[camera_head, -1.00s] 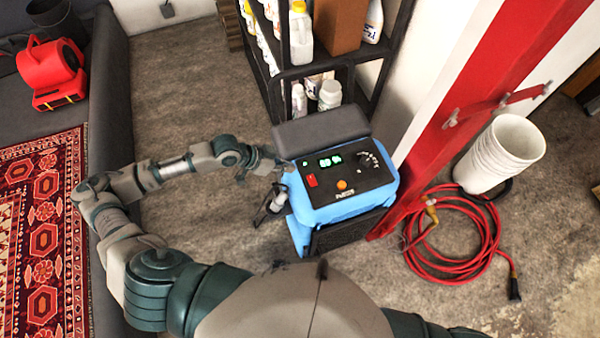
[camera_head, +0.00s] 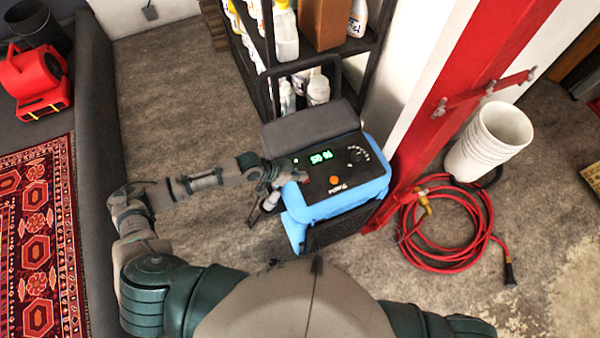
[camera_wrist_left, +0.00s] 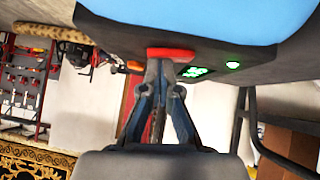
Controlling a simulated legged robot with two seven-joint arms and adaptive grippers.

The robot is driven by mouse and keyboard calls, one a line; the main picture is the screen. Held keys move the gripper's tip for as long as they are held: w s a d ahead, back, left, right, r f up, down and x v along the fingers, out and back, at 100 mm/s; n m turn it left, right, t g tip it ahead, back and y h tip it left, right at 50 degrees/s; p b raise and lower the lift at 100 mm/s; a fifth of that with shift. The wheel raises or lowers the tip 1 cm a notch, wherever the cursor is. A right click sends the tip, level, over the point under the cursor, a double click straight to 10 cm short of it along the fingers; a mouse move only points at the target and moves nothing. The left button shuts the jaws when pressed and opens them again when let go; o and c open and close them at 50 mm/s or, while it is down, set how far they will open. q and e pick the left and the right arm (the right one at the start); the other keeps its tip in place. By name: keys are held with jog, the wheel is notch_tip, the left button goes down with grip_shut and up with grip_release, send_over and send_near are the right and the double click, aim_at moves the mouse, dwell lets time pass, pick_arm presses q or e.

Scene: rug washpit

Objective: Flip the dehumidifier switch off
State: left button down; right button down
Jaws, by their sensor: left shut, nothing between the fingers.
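The blue dehumidifier (camera_head: 345,205) stands on the floor, with a black control panel on top. Its green display (camera_head: 320,156) is lit. The red switch (camera_head: 305,181) is mostly hidden behind my left gripper (camera_head: 298,176) in the head view. In the left wrist view the red switch (camera_wrist_left: 171,53) shows just beyond the closed fingertips of my left gripper (camera_wrist_left: 160,66), which are at it and seem to touch it. The fingers hold nothing. An orange button (camera_head: 333,180) sits to the right of the switch. My right gripper is not in view.
A black shelf (camera_head: 268,45) with bottles stands behind the dehumidifier. A red post (camera_head: 445,120) rises close on its right, with a coiled red hose (camera_head: 410,245) and white buckets (camera_head: 490,142) beyond. Carpeted floor (camera_head: 170,90) lies open to the left.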

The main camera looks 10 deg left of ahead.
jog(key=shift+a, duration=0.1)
pick_arm(q)
jog(key=shift+s+f, duration=0.15)
jog(key=shift+a+f, duration=0.1)
jog(key=shift+w+a, duration=0.25)
jog(key=shift+w, duration=0.45)
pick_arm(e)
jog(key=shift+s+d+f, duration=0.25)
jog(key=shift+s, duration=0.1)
pick_arm(q)
jog(key=shift+a, duration=0.1)
